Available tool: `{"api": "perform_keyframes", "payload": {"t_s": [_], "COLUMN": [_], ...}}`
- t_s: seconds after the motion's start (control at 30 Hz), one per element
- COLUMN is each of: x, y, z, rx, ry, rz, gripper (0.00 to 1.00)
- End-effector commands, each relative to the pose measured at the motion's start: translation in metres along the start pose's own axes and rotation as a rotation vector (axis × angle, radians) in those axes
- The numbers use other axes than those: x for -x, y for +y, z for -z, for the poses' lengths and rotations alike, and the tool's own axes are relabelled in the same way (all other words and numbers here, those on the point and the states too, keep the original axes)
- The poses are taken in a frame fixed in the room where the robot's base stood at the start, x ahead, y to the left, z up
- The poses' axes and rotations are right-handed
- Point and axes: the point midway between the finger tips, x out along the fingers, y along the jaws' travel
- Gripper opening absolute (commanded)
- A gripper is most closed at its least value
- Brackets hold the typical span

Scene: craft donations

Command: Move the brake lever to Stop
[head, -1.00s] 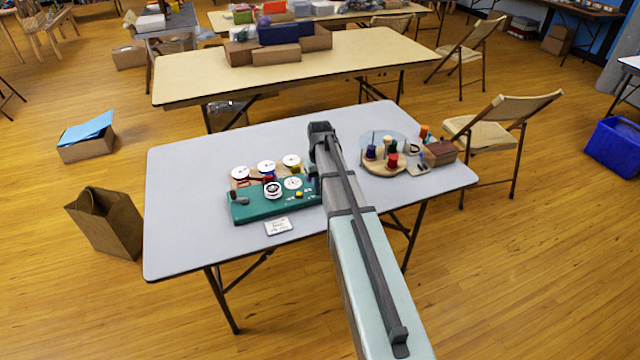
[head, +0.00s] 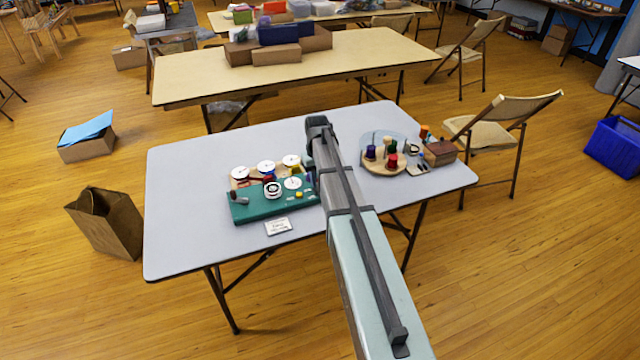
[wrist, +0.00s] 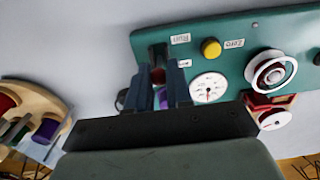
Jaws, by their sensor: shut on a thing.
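The teal winding machine (head: 262,210) lies on the grey table in the head view. Its teal panel (wrist: 220,50) also shows in the wrist view, with a "Run" label (wrist: 181,38), a "Zero" label (wrist: 234,43) and a smaller label (wrist: 184,63) that I cannot read clearly. My gripper (wrist: 158,84) is at the panel's left end, its two dark fingers around the brake lever (wrist: 158,75), whose reddish part shows between them. The lever's lower part and exact setting are hidden. In the head view my arm covers most of the gripper.
A yellow button (wrist: 211,48), a white dial (wrist: 208,88) and a round wheel (wrist: 270,74) sit close to the gripper. Spools (head: 266,168) stand behind the machine. A small card (head: 278,226) lies in front. A round wooden board (head: 384,168) with spools is to the right.

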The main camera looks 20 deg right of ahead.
Motion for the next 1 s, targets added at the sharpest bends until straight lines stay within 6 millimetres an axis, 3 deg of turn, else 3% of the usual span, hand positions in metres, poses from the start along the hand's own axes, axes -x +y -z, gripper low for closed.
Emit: {"api": "perform_keyframes", "payload": {"t_s": [0.1,1.0], "x": [0.000,-0.004], "y": [0.000,0.000], "z": [0.009,0.025], "rx": [0.000,0.000], "ry": [0.005,0.004], "rz": [0.000,0.000], "gripper": [0.03,0.03]}}
